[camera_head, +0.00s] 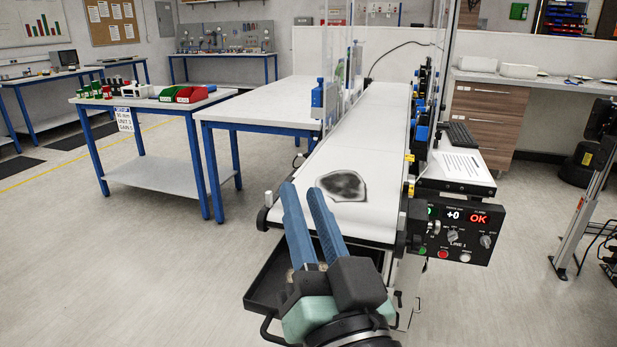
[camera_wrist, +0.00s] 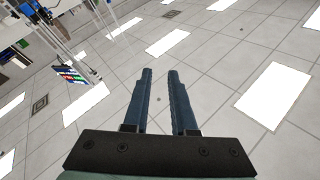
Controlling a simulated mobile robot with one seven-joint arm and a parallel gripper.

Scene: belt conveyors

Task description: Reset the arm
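My gripper (camera_head: 302,188) has two blue fingers and is raised in front of the near end of the conveyor belt. The fingers point up and away, with a gap between them. In the wrist view my gripper (camera_wrist: 160,72) shows both fingers apart with nothing between them. That view looks up at the ceiling (camera_wrist: 215,65) and its light panels. The white belt (camera_head: 362,130) carries a flat grey and black patch (camera_head: 342,185) near its front end, just beyond the fingertips.
A control box (camera_head: 455,232) with an OK display is at the belt's right front. A black tray (camera_head: 268,290) hangs below the belt's near end, partly behind my gripper. White tables (camera_head: 262,103) stand left of the belt. The floor at left is clear.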

